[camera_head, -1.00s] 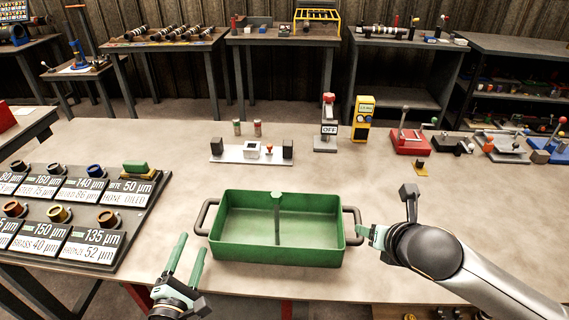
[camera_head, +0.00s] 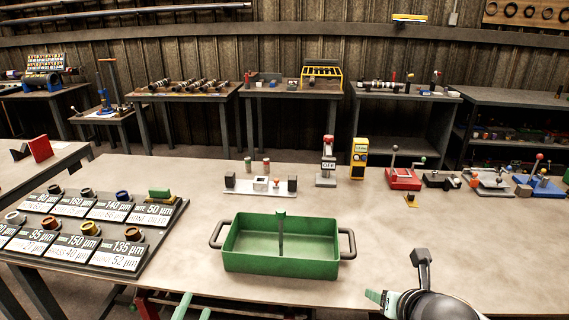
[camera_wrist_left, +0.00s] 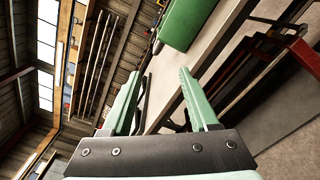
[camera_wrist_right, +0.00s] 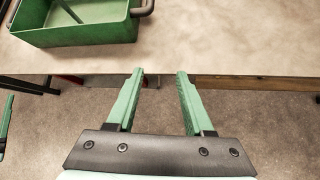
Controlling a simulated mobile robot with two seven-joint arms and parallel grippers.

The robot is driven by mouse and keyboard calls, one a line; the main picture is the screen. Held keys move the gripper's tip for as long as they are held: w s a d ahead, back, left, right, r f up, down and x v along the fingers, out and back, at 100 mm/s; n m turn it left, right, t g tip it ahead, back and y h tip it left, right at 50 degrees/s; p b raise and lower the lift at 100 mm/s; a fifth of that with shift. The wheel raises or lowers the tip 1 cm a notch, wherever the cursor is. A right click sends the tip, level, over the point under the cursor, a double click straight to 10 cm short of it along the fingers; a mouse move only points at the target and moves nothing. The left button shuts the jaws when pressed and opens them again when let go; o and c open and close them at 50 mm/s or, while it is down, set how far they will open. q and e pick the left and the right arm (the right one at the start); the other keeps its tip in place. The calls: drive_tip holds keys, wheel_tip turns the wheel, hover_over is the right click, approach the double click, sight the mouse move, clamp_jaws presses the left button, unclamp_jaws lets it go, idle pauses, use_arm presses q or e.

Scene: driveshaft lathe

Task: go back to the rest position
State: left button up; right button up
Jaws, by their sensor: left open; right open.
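My left gripper (camera_head: 191,306) shows only its green fingertips at the bottom edge of the head view, in front of the table. In the left wrist view its two fingers (camera_wrist_left: 163,95) are spread with nothing between them. My right gripper (camera_head: 384,300) is at the lower right of the head view, to the right of the green tray and apart from it. In the right wrist view its fingers (camera_wrist_right: 159,95) are apart and empty, over the floor in front of the table edge. The green divided tray (camera_head: 262,266) sits on the table, and both grippers are clear of its handles.
The table (camera_head: 385,225) has bare room around the tray. A rack of labelled rings (camera_head: 110,240) is at left. A white fixture (camera_head: 258,190), an OFF-marked device (camera_head: 326,165), a yellow meter (camera_head: 359,158) and a red lever device (camera_head: 403,178) stand along the back.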

drive_tip(key=s+a+f+m+y+p, duration=0.25)
drive_tip(key=f+m, duration=0.25)
drive_tip(key=m, duration=0.3)
drive_tip(key=s+a+f+m+y+p, duration=0.1)
drive_tip(key=s+a+f+m, duration=0.35)
drive_tip(key=m, duration=0.35)
use_arm(q)
drive_tip(key=s+d+f+m+g+p, duration=0.1)
drive_tip(key=s+f+m+g, duration=0.3)
drive_tip(key=s+m, duration=0.6)
drive_tip(key=s+d+f+m+g+p, duration=0.1)
drive_tip(key=s+f+m+g, duration=0.3)
drive_tip(key=s+f+m, duration=0.4)
drive_tip(key=s+m, duration=0.1)
drive_tip(key=m, duration=0.6)
drive_tip(key=shift+s+f+m+g+h+p, duration=0.3)
drive_tip(key=shift+s+f+g+h, duration=0.05)
drive_tip(key=shift+s+g+h, duration=0.05)
use_arm(e)
drive_tip(key=s+d+f+m+h, duration=0.1)
drive_tip(key=s+d+f+m, duration=0.3)
drive_tip(key=s+f+m, duration=0.5)
drive_tip(key=s+m, duration=0.3)
drive_tip(key=m, duration=0.3)
drive_tip(key=shift+f+m, duration=0.2)
drive_tip(key=shift+m, duration=0.1)
drive_tip(key=shift+d+h, duration=0.1)
drive_tip(key=shift+h, duration=0.15)
